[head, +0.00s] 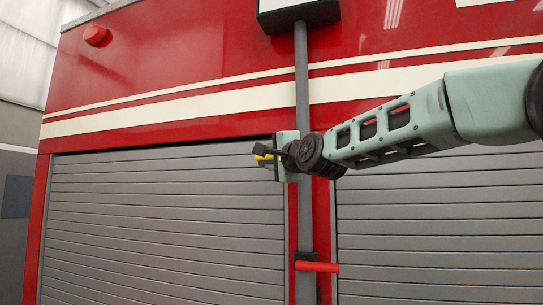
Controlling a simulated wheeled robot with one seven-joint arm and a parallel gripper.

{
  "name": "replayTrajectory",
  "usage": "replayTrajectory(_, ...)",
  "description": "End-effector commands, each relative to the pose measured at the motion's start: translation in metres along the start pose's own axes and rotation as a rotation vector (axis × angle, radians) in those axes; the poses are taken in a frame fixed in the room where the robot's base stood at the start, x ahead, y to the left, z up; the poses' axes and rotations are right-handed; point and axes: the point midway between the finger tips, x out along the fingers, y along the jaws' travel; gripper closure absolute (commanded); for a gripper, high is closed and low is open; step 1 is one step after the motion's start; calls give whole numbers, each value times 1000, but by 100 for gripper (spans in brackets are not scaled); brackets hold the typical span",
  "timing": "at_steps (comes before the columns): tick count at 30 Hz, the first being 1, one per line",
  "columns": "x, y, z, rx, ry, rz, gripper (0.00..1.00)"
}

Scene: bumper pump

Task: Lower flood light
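The flood light (299,12) is a dark-framed box at the top of a grey vertical pole (302,75), cut off by the upper edge of the head view. A red handle (317,266) sticks out to the right from a dark clamp low on the pole. My gripper (262,150) is at mid-height, in front of the pole, with its dark fingers pointing left.
The red truck side (170,50) with cream stripes stands behind the pole. Grey roller shutters fill the lower left (165,220) and lower right (435,225). A red round lamp (96,36) sits at upper left. My arm reaches in from the right.

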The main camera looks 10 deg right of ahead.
Motion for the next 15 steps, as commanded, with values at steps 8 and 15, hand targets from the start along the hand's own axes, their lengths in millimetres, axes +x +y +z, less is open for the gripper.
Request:
replayTrajectory(8, 0, 0, 0, 0, 0, 0, 100)
replayTrajectory(15, -3, 19, 2, -1, 1, 1, 100)
